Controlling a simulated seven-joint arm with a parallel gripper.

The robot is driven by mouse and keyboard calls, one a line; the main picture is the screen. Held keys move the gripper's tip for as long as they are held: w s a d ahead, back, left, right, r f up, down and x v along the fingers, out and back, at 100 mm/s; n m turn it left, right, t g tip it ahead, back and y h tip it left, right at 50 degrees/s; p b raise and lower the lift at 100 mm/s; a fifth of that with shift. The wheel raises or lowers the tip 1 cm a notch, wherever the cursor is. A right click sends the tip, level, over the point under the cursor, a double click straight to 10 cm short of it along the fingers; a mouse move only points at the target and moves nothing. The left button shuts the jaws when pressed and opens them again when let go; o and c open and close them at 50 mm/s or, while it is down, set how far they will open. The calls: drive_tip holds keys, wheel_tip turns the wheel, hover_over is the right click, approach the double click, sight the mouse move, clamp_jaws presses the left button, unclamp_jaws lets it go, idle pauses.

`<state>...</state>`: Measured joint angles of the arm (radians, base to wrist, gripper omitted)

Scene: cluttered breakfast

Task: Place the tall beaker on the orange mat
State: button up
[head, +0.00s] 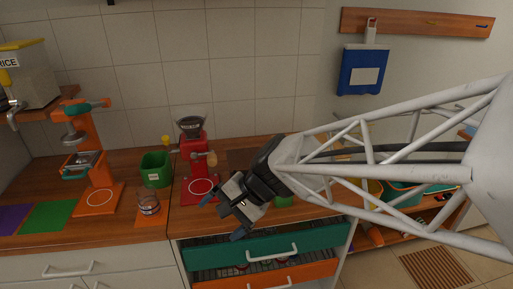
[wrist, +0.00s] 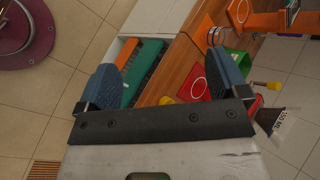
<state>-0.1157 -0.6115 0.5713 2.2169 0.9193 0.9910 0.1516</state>
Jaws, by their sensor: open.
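A clear glass vessel (head: 149,204), which looks like the beaker, stands upright on the orange mat (head: 151,221) at the counter's front edge in the head view. How tall it is, is hard to judge. In the wrist view the glass (wrist: 209,24) and the orange mat (wrist: 195,43) show small near the top. My gripper (head: 236,211) is open, to the right of the glass and well apart from it, above the counter front by the red machine. In the wrist view my gripper (wrist: 163,68) has its fingers wide apart with nothing between them.
A red machine (head: 196,163), a green bin (head: 155,169) and an orange coffee machine (head: 93,148) stand around the glass. Green (head: 47,217) and purple (head: 12,217) mats lie left. A teal drawer (head: 267,247) and an orange drawer (head: 275,276) stand open below my gripper.

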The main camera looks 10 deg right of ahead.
drive_tip(key=s+d+r+n+h, duration=0.2)
drive_tip(key=s+d+n+h, duration=0.1)
drive_tip(key=d, duration=0.5)
drive_tip(key=s+d+r+n+t+h, duration=0.1)
drive_tip(key=s+d+r+n+h, duration=0.1)
drive_tip(key=s+d+h, duration=0.3)
drive_tip(key=s+d+n, duration=0.1)
drive_tip(key=s+d, duration=0.1)
drive_tip(key=d, duration=0.1)
drive_tip(key=shift+d+r+t+h, duration=0.15)
drive_tip(key=shift+d+t+h, duration=0.15)
drive_tip(key=shift+d+h, duration=0.1)
idle(0.3)
